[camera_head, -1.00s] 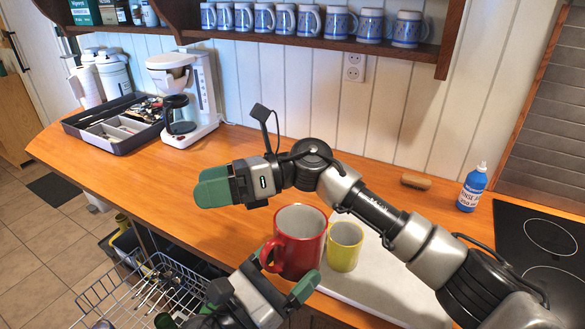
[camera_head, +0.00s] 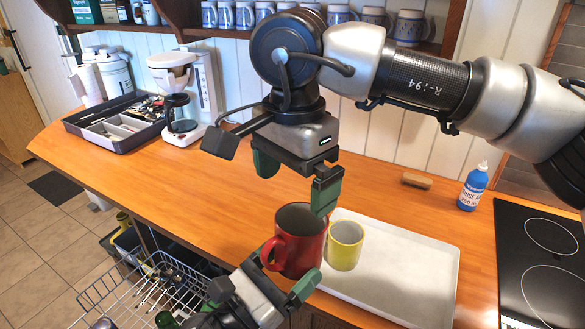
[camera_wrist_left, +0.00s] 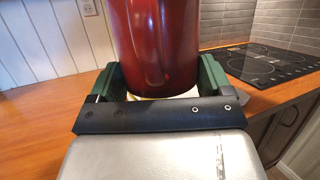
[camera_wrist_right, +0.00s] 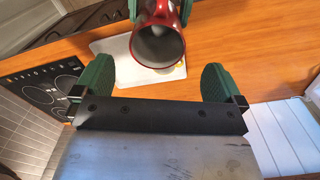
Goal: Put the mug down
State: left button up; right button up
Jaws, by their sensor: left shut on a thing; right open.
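A large red mug (camera_head: 305,250) is upright, mouth up, near the counter's front edge, with its handle to the left. My left gripper (camera_head: 262,290) is shut on it, with green fingers on either side of its lower part in the left wrist view (camera_wrist_left: 158,75). The mug's base is hidden, so I cannot tell whether it touches anything. My right gripper (camera_head: 295,182) is open and empty, pointing down above the red mug. The right wrist view looks into the empty red mug (camera_wrist_right: 158,42) beyond the open fingers. A smaller yellow mug (camera_head: 345,246) stands just right of the red one.
A white tray (camera_head: 410,262) lies on the wooden counter (camera_head: 215,185), under the yellow mug, with bare room on its right. A hob (camera_head: 545,250), a blue bottle (camera_head: 473,188) and a brush (camera_head: 416,180) lie further right. A wire dish rack (camera_head: 150,290) is below the left front edge.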

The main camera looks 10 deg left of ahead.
aim_at(294, 236)
notch_tip(294, 236, down, 10)
jog(key=shift+f, duration=0.25)
jog(key=shift+c, duration=0.2)
jog(key=c, duration=0.9)
pick_arm(q)
jog(key=o, duration=1.1)
pick_arm(e)
jog(key=shift+c, duration=0.3)
